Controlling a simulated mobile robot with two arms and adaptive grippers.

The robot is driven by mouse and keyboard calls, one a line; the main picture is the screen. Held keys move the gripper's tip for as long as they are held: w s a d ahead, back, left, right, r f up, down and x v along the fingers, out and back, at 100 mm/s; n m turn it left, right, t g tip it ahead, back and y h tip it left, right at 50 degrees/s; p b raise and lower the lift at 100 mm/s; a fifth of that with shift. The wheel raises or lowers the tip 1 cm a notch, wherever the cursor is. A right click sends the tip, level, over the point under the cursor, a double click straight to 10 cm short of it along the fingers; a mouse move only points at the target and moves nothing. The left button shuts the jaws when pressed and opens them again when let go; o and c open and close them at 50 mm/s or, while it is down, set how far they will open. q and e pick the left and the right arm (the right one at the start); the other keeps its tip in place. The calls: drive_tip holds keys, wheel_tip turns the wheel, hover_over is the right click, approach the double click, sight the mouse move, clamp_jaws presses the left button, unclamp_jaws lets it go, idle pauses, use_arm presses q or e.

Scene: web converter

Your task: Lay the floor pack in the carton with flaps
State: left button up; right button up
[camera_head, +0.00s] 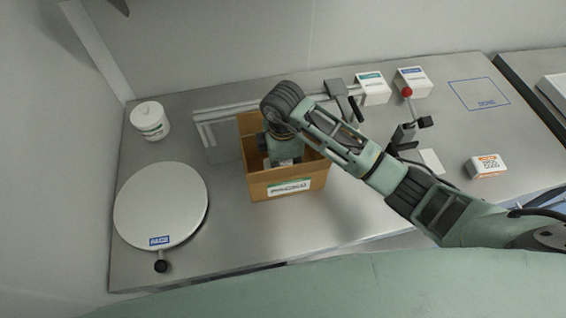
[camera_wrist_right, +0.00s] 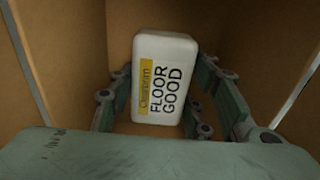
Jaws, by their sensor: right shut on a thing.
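The carton (camera_head: 260,186) is an open brown box with a white label on its front, standing on the metal bench. My right gripper reaches down into it from above and mostly hides its inside in the head view. Whether the pack touches the carton floor cannot be told. My left gripper is not in view.
A round white plate (camera_head: 160,205) and a white tub (camera_head: 150,121) stand left of the carton. White boxes (camera_head: 372,88) (camera_head: 413,82) stand at the back, near a red-knobbed lever (camera_head: 407,92). An orange-marked pack (camera_head: 486,166) lies at right, near an empty blue-outlined square (camera_head: 478,94).

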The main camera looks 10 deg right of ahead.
sight(283, 163)
drive_tip(key=shift+f, duration=0.15)
drive_tip(key=shift+f, duration=0.1)
drive_tip(key=o, duration=1.3)
drive_tip(key=shift+c, duration=0.2)
drive_tip(key=shift+r, duration=0.2)
drive_tip(key=shift+w+r+b, duration=0.1)
drive_tip(key=shift+r+b, duration=0.25)
drive_tip(key=shift+r, duration=0.05)
wheel_tip(283, 163, up, 5)
drive_tip(key=shift+r+b, duration=0.1)
drive_tip(key=shift+b, duration=0.8)
wheel_tip(283, 163, up, 6)
drive_tip(key=shift+f+p, duration=0.1)
drive_tip(key=shift+p, duration=0.3)
